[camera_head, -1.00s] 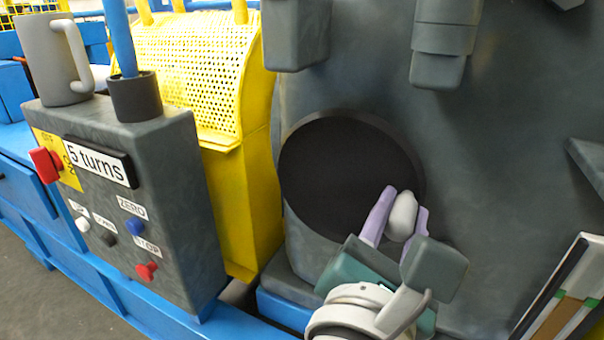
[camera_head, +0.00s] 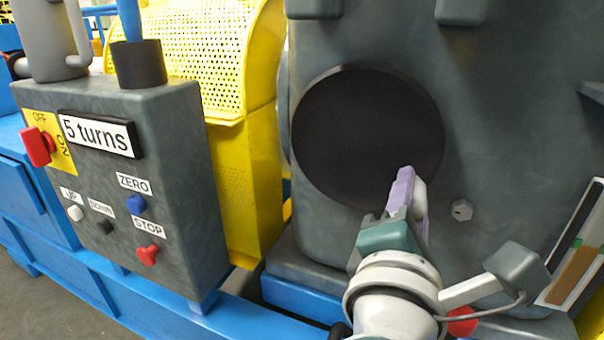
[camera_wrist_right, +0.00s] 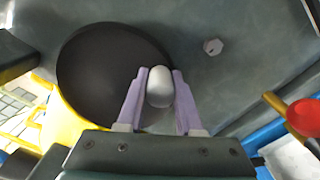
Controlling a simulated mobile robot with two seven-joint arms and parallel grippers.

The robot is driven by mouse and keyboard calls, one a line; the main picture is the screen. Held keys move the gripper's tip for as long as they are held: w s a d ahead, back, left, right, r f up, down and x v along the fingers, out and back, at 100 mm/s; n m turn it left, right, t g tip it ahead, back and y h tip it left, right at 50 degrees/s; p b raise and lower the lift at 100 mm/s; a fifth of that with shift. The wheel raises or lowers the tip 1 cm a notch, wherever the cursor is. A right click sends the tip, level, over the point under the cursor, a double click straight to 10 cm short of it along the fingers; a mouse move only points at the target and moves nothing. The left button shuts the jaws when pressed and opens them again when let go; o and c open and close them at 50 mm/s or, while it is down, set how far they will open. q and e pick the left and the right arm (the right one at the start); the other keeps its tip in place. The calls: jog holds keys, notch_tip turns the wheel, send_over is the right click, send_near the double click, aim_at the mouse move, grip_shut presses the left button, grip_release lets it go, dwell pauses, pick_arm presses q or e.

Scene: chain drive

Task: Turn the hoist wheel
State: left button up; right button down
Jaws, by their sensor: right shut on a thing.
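The hoist wheel is a dark round disc (camera_head: 365,135) on the grey housing; it also shows in the right wrist view (camera_wrist_right: 105,70). A pale grey rounded handle (camera_wrist_right: 160,88) stands at the wheel's lower right edge. My right gripper (camera_head: 408,195) is at that edge, its lilac fingers shut on the handle. In the right wrist view my right gripper (camera_wrist_right: 158,90) has one finger on each side of the handle. In the head view the fingers hide most of the handle (camera_head: 420,197). My left gripper is not in view.
A grey control box (camera_head: 150,180) stands at the left with a "5 turns" display (camera_head: 98,134), a red switch (camera_head: 37,147) and several buttons. A yellow perforated guard (camera_head: 210,60) stands between box and housing. A hex bolt (camera_head: 461,210) sits right of the wheel.

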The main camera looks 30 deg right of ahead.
jog(key=shift+w+a+f+m+b, duration=0.15)
jog(key=shift+f+m+b, duration=0.3)
jog(key=shift+m, duration=0.15)
jog(key=c, duration=0.6)
grip_release()
jog(key=shift+r, duration=0.1)
jog(key=v, duration=1)
jog(key=shift+p, duration=0.4)
